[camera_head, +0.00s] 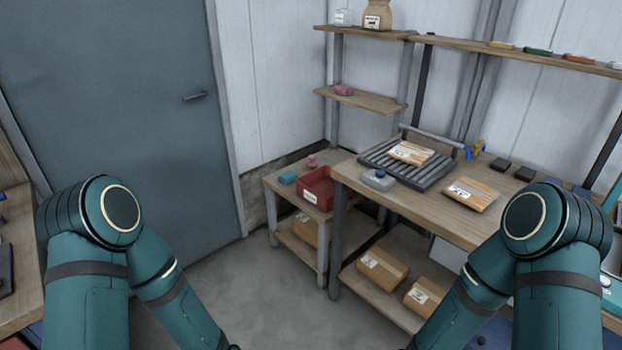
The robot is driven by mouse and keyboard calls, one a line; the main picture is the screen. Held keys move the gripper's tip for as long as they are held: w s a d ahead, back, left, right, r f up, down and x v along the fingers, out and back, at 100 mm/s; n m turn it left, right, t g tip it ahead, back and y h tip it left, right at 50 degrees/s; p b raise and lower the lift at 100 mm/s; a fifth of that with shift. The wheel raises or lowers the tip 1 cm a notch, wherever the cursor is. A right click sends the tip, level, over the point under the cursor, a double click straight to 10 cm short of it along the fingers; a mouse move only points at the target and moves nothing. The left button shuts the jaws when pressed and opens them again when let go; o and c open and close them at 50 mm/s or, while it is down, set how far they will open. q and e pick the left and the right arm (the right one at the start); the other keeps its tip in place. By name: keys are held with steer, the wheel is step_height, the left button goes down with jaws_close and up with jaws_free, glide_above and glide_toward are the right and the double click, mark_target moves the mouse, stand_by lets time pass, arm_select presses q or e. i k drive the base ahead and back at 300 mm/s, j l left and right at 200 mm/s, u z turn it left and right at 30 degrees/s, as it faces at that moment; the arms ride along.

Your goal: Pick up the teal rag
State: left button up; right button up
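A small teal item (288,177), which looks like a folded rag, lies on the low side table (276,187) at the centre, left of a red bin (316,187). Both of my arms reach down from the elbows at the lower left and lower right. Their forearms run out of the bottom of the picture, so neither gripper shows. Nothing touches the teal item.
A pink item (311,161) stands behind the teal item. The taller workbench (420,205) to the right holds a roller rack (436,170), packages and a grey-blue device (379,180). Boxes sit on lower shelves. A door (120,90) is at left; the floor (270,285) ahead is clear.

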mark_target(288, 177)
steer(key=i+j+z, duration=0.1)
steer(key=z, duration=0.25)
steer(key=i+j+z, duration=0.15)
steer(key=z, duration=0.25)
steer(key=i+j+z, duration=0.1)
steer(key=z, duration=0.25)
steer(key=i+j+z, duration=0.15)
steer(key=j, duration=0.15)
steer(key=j+z, duration=0.2)
steer(key=i+j+z, duration=0.15)
steer(key=j, duration=0.3)
steer(key=i+j+z, duration=0.15)
steer(key=j, duration=0.35)
steer(key=j+z, duration=0.1)
steer(key=j, duration=0.35)
steer(key=i+j, duration=0.1)
steer(key=j, duration=0.55)
steer(key=i+j, duration=0.1)
steer(key=j, duration=0.6)
steer(key=i+j, duration=0.1)
steer(key=j, duration=0.55)
steer(key=j+z, duration=0.1)
steer(key=j, duration=0.55)
steer(key=i, duration=0.05)
